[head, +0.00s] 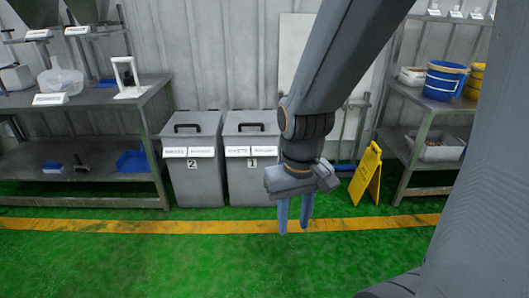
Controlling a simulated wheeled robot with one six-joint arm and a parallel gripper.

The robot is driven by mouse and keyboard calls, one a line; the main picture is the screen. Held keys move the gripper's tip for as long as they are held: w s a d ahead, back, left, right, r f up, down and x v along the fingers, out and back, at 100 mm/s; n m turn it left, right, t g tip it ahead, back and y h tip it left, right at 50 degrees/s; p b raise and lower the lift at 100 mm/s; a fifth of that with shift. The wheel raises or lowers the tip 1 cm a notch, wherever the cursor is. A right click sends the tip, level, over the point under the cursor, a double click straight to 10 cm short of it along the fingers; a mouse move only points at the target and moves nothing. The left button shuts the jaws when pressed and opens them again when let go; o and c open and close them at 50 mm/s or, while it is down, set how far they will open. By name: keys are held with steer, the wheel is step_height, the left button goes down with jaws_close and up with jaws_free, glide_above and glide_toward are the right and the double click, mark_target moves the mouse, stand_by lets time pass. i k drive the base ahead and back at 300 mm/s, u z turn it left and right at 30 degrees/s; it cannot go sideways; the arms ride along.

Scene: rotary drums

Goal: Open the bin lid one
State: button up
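Bin one (252,182) is a grey bin with a "1" label on its front, standing against the wall. Its lid (251,129) is closed and has a dark handle (251,127) on top. A like bin (197,182) labelled "2" stands just left of it, its lid (191,129) also closed. My gripper (294,230) hangs with its fingers pointing down, in front and to the right of bin one, apart from its handle. The two blue-grey fingers show a narrow gap with nothing between them. My arm hides the area right of bin one.
A metal table (152,90) with a lower shelf stands left of the bins. A yellow floor sign (367,176) and a shelf rack with buckets (444,80) stand at right. The green floor (130,260) in front is clear, crossed by a yellow line (100,224).

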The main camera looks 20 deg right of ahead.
mark_target(239, 121)
steer(key=z, duration=0.35)
steer(key=i, duration=2.95)
steer(key=u, duration=0.45)
